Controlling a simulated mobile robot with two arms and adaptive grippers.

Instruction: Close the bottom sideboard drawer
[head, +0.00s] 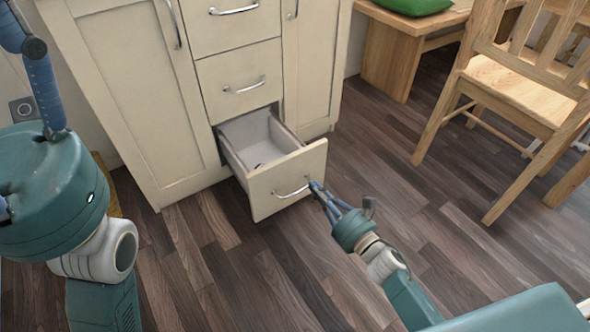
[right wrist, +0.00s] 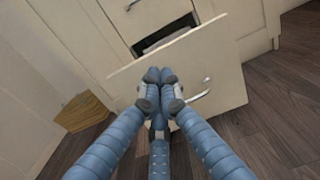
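The bottom sideboard drawer (head: 262,197) is pulled out of the cream sideboard (head: 130,90), with its light interior showing. Its front carries a curved metal handle (head: 291,192). My right gripper (head: 314,186) is at the right part of the drawer front, close to the handle's end. In the right wrist view, my right gripper (right wrist: 160,76) has its blue fingers together, pointing at the drawer front (right wrist: 215,62), beside the handle (right wrist: 198,94). I cannot tell whether they touch it. My left gripper (head: 45,100) is partly visible at the left edge; its fingertips are not clearly shown.
Two drawers above, including the middle one (head: 240,78), are shut, as are the doors beside them. A wooden chair (head: 515,80) and bench (head: 390,50) with a green cushion (head: 412,5) stand at the right. The wooden floor (head: 240,285) before the drawer is clear.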

